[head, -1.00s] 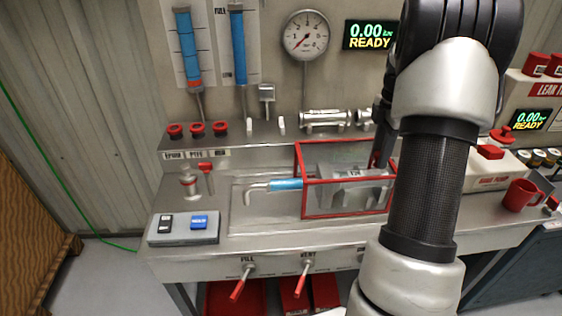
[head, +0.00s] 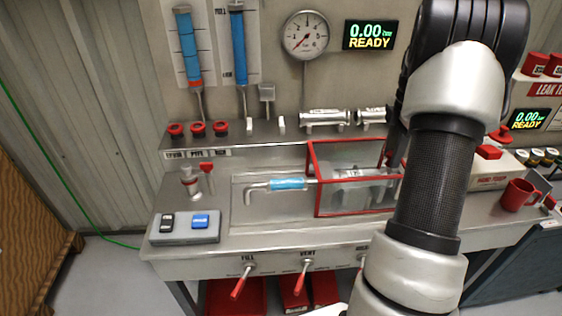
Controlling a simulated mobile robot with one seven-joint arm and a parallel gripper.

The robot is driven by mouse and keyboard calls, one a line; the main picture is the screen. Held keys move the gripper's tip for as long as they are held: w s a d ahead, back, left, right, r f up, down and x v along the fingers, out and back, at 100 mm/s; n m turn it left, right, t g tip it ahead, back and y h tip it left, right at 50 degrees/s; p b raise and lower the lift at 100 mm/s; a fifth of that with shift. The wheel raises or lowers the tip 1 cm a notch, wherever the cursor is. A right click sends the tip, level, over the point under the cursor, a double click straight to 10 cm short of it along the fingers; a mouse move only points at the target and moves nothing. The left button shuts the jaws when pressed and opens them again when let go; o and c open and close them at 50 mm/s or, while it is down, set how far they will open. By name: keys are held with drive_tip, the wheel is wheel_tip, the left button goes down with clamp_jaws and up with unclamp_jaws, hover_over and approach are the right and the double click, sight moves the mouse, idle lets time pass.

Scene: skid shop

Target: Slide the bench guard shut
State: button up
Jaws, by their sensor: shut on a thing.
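The bench guard (head: 312,172) is a clear box with a red frame, standing on the steel bench in the middle of the head view. It covers a grey metal block (head: 352,185). A bent metal pipe with a blue sleeve (head: 288,184) sticks out of its left side, and that sleeve is outside the guard. My gripper (head: 394,158) reaches down to the guard's right end and is shut on it. My arm hides most of the gripper and the exact spot it holds.
A control box with black and blue switches (head: 186,226) sits front left. Red-handled valves (head: 240,282) line the bench front. A red mug (head: 520,194) stands at the right. Bare bench (head: 262,228) lies left and in front of the guard.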

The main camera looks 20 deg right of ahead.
drive_tip(key=shift+d, duration=0.25)
drive_tip(key=shift+s+d+p, duration=0.25)
drive_tip(key=shift+d+p, duration=0.2)
drive_tip(key=shift+d, duration=0.6)
drive_tip(key=o, duration=0.8)
drive_tip(key=shift+o, duration=0.2)
wheel_tip(320, 180, up, 8)
drive_tip(key=p, duration=0.5)
drive_tip(key=shift+f+p, duration=0.25)
drive_tip(key=shift+p, duration=0.1)
